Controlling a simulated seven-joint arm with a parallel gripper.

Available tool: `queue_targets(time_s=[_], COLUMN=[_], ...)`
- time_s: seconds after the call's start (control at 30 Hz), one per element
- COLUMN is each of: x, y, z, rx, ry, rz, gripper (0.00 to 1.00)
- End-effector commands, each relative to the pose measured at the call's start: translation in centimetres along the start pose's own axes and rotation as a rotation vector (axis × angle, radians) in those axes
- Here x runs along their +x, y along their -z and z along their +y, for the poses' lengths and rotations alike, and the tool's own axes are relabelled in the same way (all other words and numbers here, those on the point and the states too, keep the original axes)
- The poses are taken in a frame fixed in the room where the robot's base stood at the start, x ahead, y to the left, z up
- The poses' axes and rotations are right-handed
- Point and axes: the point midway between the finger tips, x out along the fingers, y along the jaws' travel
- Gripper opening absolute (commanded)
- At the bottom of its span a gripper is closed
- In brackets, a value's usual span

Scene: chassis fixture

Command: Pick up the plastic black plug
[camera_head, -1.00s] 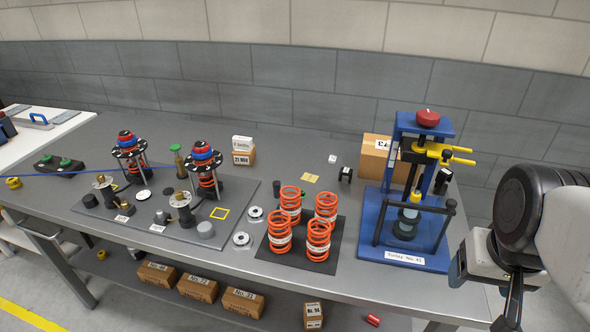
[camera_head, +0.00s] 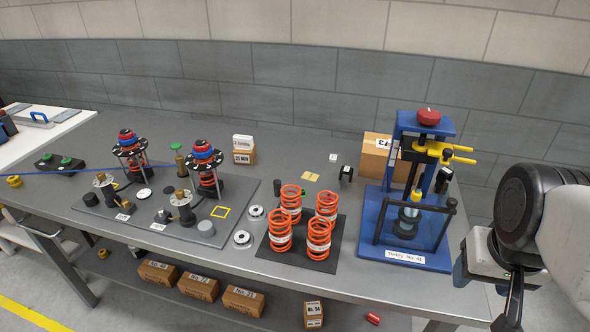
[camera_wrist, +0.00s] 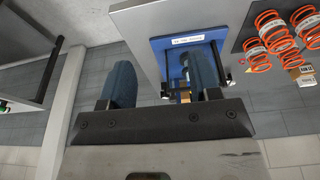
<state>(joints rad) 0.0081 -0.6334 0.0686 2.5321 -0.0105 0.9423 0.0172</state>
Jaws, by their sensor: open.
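No part is labelled as the plastic black plug. A small black cylinder (camera_head: 277,187) stands alone on the table left of the orange springs in the head view. Another short black cylinder (camera_head: 90,200) sits at the left end of the grey fixture plate (camera_head: 190,232). I cannot tell which is the plug. My gripper (camera_wrist: 163,72) is open and empty, with two blue-grey fingers apart in the wrist view. In the head view it is at the far right, beyond the blue press and far from both cylinders.
The blue press (camera_head: 437,262) stands right of several orange springs (camera_head: 318,240) on a black mat (camera_head: 305,266). A cardboard box (camera_head: 375,158) is behind it. A small black-and-white part (camera_head: 346,173) stands nearby. The fixture plate carries two spring assemblies. The table's back middle is mostly clear.

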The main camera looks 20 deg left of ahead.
Motion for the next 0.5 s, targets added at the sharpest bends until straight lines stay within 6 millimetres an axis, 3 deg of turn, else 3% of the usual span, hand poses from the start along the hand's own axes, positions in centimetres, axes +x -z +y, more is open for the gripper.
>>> queue_targets(time_s=[0.17, 0.43, 0.5], x=[-0.8, -5.1, -4.9], y=[0.2, 1.2, 1.8], z=[0.0, 0.0, -0.4], rx=[0.0, 0.0, 0.019], ry=[0.0, 0.0, 0.017], rz=[0.002, 0.004, -0.008], gripper=[0.57, 0.57, 0.57])
